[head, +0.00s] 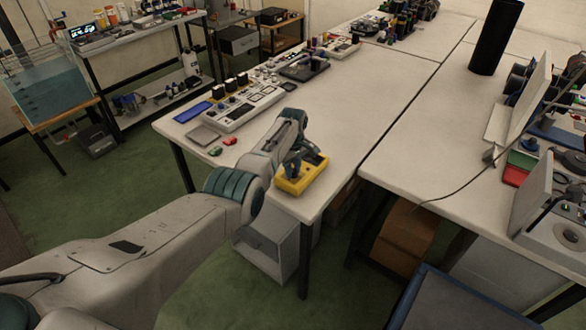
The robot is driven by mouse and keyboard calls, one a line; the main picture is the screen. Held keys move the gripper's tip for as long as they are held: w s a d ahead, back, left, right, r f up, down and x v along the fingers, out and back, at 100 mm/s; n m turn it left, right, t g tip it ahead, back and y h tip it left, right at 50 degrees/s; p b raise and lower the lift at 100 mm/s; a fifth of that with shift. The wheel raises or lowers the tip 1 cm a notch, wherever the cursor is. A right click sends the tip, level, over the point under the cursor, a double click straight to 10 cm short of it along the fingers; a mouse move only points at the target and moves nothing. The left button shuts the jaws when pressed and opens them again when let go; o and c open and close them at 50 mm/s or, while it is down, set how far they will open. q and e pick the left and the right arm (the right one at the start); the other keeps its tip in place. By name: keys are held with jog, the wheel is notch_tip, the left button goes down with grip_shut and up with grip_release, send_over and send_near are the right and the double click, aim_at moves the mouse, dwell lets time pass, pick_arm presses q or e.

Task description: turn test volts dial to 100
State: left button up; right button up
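A yellow device (303,180) with a dark top face lies near the front corner of the white left table (340,120). My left arm reaches in from the left, and my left gripper (294,168) is at the left part of this device's top. The gripper covers that part of the face. Its fingertips are too small and dark to tell whether they are open, shut or touching anything. No test volts dial or its markings can be made out. My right gripper is out of view.
A control panel with switches (243,107) and small red (230,141) and green (215,151) pieces lie left of the yellow device. The table surface to its right is clear. A black cylinder (496,38) stands on the right table.

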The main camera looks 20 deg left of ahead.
pick_arm(q)
jog(key=shift+m, duration=1.7)
jog(key=m, duration=0.6)
jog(key=shift+p, duration=0.35)
jog(key=m, duration=0.5)
jog(key=shift+m, duration=1.7)
